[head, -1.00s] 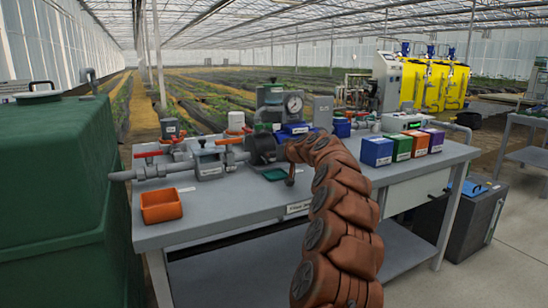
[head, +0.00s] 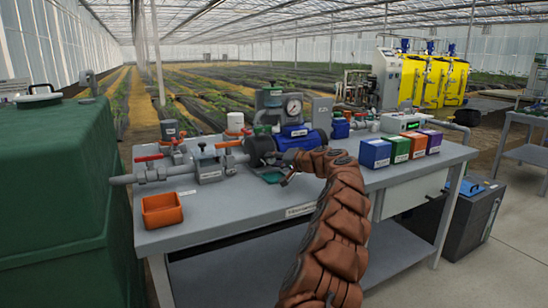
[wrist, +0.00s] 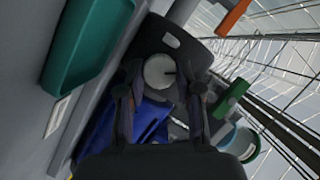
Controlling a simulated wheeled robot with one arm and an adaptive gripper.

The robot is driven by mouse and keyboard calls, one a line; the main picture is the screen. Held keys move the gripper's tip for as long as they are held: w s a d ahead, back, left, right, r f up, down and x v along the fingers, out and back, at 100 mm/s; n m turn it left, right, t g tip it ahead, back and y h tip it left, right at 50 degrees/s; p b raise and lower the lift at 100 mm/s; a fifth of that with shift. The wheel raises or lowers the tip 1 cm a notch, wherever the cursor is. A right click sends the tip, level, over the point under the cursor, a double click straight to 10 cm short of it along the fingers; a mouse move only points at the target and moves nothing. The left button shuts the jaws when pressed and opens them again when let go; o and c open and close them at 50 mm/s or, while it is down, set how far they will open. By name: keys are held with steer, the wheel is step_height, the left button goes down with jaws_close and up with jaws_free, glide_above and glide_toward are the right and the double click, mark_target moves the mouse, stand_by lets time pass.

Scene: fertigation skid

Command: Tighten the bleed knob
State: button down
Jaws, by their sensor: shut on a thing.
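My gripper (wrist: 162,84) shows in the wrist view with its two dark fingers on either side of a pale round disc, which I take to be the bleed knob (wrist: 158,72). The fingers are shut on it. The disc has a short dark mark at its right side and sits in front of a dark grey part with a slot. In the head view my brown arm reaches to the blue pump-like body (head: 262,149) at the middle of the bench. The knob cannot be made out there, and the fingers are hard to tell apart.
A teal tray (wrist: 82,45) lies close to the gripper. A green lever (wrist: 232,98) and an orange handle (wrist: 232,20) are near. On the bench (head: 225,222) are an orange bin (head: 162,210), a pressure gauge (head: 293,104) and several coloured boxes (head: 375,153).

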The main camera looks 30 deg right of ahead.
steer(key=m+y, duration=0.1)
steer(key=m, duration=0.1)
steer(key=shift+f+m+t+p, duration=0.15)
steer(key=shift+m+t+p, duration=0.15)
steer(key=shift+m+t, duration=0.1)
steer(key=shift+m+t+y, duration=0.4)
steer(key=shift+m+t, duration=0.3)
steer(key=shift+m, duration=0.8)
steer(key=c, duration=0.8)
jaws_free()
steer(key=shift+f, duration=0.1)
steer(key=shift+d, duration=0.1)
steer(key=v, duration=1)
steer(key=shift+s+d, duration=0.1)
steer(key=shift+s, duration=0.25)
steer(key=shift+s+d, duration=0.15)
steer(key=shift+s, duration=0.45)
